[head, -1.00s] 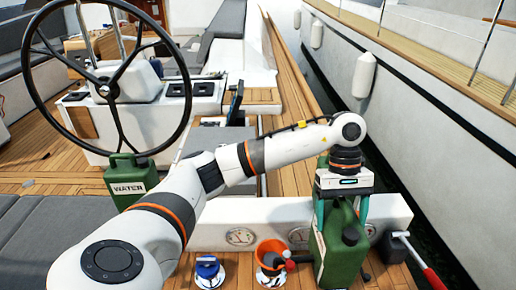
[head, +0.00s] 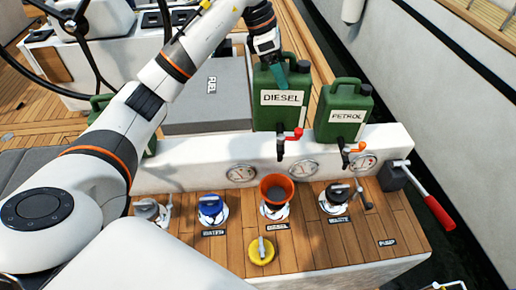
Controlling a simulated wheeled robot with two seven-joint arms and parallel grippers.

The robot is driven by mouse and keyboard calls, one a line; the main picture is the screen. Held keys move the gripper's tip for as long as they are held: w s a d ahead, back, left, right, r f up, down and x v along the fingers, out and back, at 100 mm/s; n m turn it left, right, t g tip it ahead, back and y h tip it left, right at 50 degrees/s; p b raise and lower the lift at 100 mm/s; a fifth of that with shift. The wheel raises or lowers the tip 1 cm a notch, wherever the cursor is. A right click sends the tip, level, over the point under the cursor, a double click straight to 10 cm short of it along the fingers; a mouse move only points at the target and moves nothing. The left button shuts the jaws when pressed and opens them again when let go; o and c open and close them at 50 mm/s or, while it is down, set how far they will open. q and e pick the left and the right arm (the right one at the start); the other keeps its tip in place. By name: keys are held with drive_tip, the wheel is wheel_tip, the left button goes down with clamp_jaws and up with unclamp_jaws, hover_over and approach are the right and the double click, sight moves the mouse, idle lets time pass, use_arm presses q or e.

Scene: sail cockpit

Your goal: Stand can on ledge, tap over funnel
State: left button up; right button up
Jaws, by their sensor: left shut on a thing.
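The green diesel can (head: 283,112) stands upright at the white ledge (head: 195,165), its label facing me. Its base appears to be on the ledge top, though exact contact is hard to tell. Its red-handled tap (head: 291,136) sticks out from the front and hangs above the orange funnel (head: 276,190) in the deck fitting; the exact alignment in depth is unclear. My left gripper (head: 277,72) is shut on the diesel can near its handle; the arm comes in from above left. My right gripper is not in view.
A green petrol can (head: 343,112) with an orange tap (head: 354,150) stands close to the right. Blue (head: 211,208) and black (head: 338,196) deck fittings flank the funnel. A yellow cap (head: 261,250) lies in front. A red-handled pump lever (head: 438,210) juts out at right.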

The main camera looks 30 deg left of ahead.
sight(271, 94)
use_arm(q)
drive_tip(key=shift+w+a+r+n, duration=0.1)
drive_tip(key=shift+a+r+n, duration=0.15)
drive_tip(key=shift+a, duration=0.2)
drive_tip(key=shift+w+a+r+n, duration=0.1)
drive_tip(key=shift+a+r+n, duration=0.05)
drive_tip(key=shift+a+n, duration=0.25)
drive_tip(key=shift+a+f, duration=0.2)
drive_tip(key=shift+a, duration=0.05)
wheel_tip(271, 94, down, 8)
drive_tip(key=p, duration=0.3)
drive_tip(key=shift+f, duration=0.7)
